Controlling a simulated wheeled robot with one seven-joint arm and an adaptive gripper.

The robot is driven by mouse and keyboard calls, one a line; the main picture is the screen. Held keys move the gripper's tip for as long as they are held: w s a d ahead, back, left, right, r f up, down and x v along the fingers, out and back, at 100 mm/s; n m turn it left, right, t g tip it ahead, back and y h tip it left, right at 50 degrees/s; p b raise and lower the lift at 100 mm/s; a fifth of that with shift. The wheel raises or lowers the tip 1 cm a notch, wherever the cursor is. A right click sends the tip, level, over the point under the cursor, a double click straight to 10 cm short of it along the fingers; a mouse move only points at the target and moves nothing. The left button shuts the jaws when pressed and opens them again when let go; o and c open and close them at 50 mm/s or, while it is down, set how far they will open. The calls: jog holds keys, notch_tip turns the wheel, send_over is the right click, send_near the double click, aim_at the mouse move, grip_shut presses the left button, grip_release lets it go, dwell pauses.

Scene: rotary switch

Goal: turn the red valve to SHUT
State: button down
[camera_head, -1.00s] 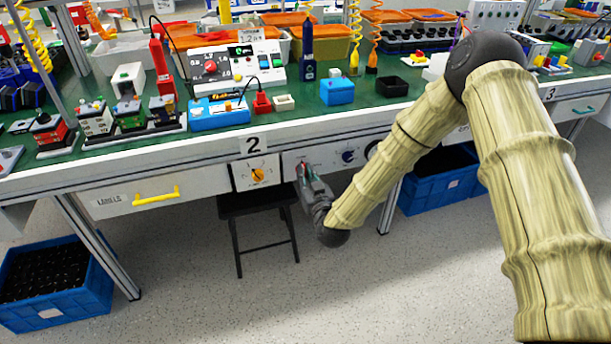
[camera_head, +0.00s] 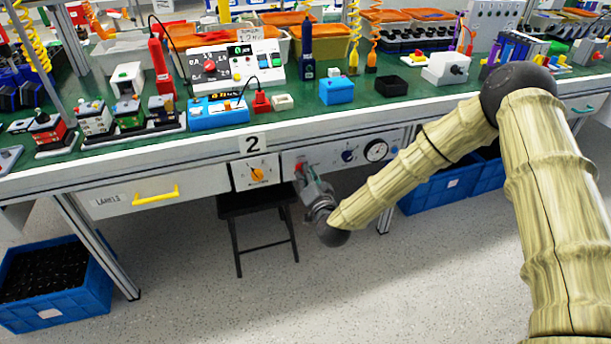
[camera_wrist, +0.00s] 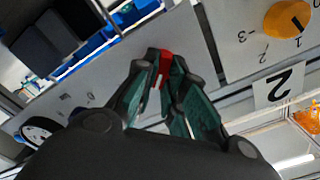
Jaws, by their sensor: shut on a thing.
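The red valve (camera_wrist: 165,62) is a small red handle on the grey panel under the bench front. In the wrist view it sits between the fingertips of my gripper (camera_wrist: 166,68), which is shut on it. In the head view the valve (camera_head: 299,167) shows as a bit of red at the tip of my gripper (camera_head: 303,178). My fingers hide most of the handle, and I cannot read a SHUT label.
An orange rotary knob (camera_head: 257,174) is on the white plate left of the valve. A blue knob (camera_head: 349,156) and a round gauge (camera_head: 376,151) are to its right. A black stool (camera_head: 262,208) stands below. The bench top (camera_head: 390,108) is crowded.

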jog(key=shift+d+f+m+b, duration=0.15)
jog(key=shift+m+b, duration=0.4)
jog(key=shift+m, duration=1.6)
jog(key=shift+f+m+b, duration=0.1)
jog(key=shift+m+b, duration=0.45)
jog(key=shift+m, duration=1.6)
jog(key=c, duration=1.5)
grip_release()
jog(key=v, duration=1.2)
jog(key=shift+r, duration=0.1)
